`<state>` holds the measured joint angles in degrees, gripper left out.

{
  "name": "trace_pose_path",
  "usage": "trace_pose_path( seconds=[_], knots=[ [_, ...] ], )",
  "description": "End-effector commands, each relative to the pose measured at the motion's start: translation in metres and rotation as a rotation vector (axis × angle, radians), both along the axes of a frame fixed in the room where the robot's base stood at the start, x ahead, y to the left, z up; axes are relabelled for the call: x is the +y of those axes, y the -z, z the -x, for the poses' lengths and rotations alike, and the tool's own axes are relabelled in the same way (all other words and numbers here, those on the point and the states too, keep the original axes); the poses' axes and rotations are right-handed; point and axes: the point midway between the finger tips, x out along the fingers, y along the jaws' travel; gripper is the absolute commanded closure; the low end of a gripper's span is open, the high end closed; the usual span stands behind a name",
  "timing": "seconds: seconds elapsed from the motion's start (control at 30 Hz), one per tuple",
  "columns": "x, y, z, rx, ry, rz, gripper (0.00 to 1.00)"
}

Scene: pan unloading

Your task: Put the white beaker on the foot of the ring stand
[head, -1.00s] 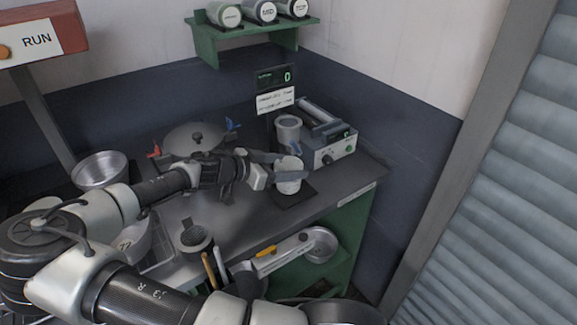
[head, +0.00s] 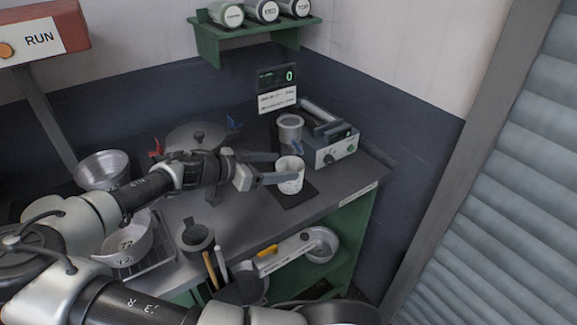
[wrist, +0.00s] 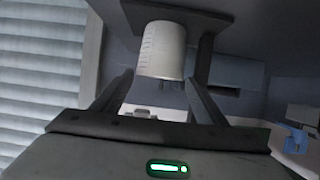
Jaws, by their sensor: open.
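The white beaker (head: 290,178) stands upright on a dark flat plate (head: 297,197), which looks like the foot of the ring stand, near the bench's right end. In the wrist view, which is turned over, the beaker (wrist: 162,50) has its base against the dark plate (wrist: 185,14). A dark upright rod (wrist: 203,62) rises from that plate beside the beaker. My gripper (head: 272,168) is open and just left of the beaker. Its fingers (wrist: 160,85) point toward the beaker and appear clear of it. The stand's upper part is hard to make out in the head view.
A grey device (head: 335,148) with a knob and a metal cup (head: 290,130) stand behind the beaker. A lidded pan (head: 196,136) is behind my arm. A dark holder (head: 196,237) stands near the front edge. Bare bench (head: 245,215) lies between the holder and plate.

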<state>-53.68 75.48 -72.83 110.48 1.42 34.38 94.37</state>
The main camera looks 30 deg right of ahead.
Motion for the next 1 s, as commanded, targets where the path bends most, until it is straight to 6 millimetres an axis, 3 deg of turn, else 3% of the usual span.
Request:
trace_pose_path(
  seconds=[0.2, 0.4, 0.5, 0.57, 0.73, 0.87, 1.0],
  knots=[
    [0.044, -0.018, -0.001, -0.001, -0.003, -0.001, 0.34],
    [0.066, -0.027, 0.0, 0.0, 0.0, -0.001, 0.34],
    [0.067, -0.025, 0.005, 0.02, 0.011, -0.029, 0.34],
    [0.063, -0.016, 0.014, 0.056, 0.026, -0.081, 0.34],
    [0.064, 0.024, 0.061, 0.249, 0.045, -0.384, 0.34],
    [0.087, 0.041, 0.09, 0.378, -0.035, -0.64, 0.34],
    [0.117, 0.036, 0.107, 0.454, -0.175, -0.851, 0.34]
  ],
)
